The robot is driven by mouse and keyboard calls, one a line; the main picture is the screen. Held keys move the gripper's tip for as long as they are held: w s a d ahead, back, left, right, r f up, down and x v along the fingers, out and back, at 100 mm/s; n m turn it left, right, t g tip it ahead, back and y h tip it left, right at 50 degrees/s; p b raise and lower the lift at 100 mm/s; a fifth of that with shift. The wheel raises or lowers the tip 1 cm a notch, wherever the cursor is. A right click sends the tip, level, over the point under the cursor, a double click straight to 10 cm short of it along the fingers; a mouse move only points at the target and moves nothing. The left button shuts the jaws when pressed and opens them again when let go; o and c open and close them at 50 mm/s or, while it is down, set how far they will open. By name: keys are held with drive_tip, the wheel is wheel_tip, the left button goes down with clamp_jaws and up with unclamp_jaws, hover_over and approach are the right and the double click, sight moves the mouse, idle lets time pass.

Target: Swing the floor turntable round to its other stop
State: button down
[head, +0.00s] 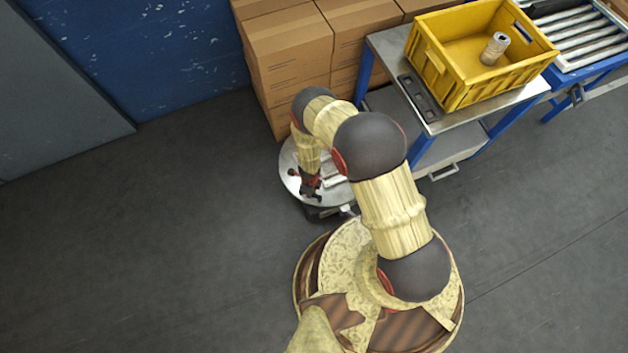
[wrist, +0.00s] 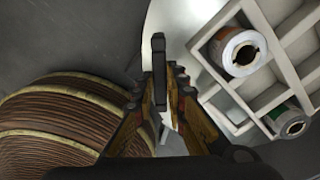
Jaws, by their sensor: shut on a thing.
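The floor turntable (head: 289,168) is a pale round disc low on the floor, left of the workbench and partly hidden by my arm. My gripper (head: 311,191) is down at its near left part. In the wrist view my gripper (wrist: 159,85) is shut on a dark upright handle (wrist: 158,43), with a finger on each side of it. The turntable's light surface (wrist: 178,22) shows behind the handle. A white compartmented rack (wrist: 278,46) stands on it to the right, holding a roll with an orange-brown end (wrist: 240,52) and one with a green end (wrist: 289,124).
Cardboard boxes (head: 288,48) are stacked behind the turntable. A metal-topped bench (head: 385,42) with a yellow crate (head: 452,85) and a roller conveyor (head: 583,35) stand at the right. The floor (head: 130,230) to the left is clear, up to the blue wall (head: 150,50).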

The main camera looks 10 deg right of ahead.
drive_tip(key=shift+w+a+r, duration=0.1)
drive_tip(key=shift+w+a, duration=0.2)
drive_tip(key=shift+w, duration=0.15)
drive_tip(key=shift+w+a, duration=0.1)
drive_tip(key=c, duration=2.2)
unclamp_jaws()
drive_tip(key=o, duration=0.4)
drive_tip(key=shift+s, duration=0.2)
drive_tip(key=shift+s, duration=0.1)
wheel_tip(320, 180, up, 12)
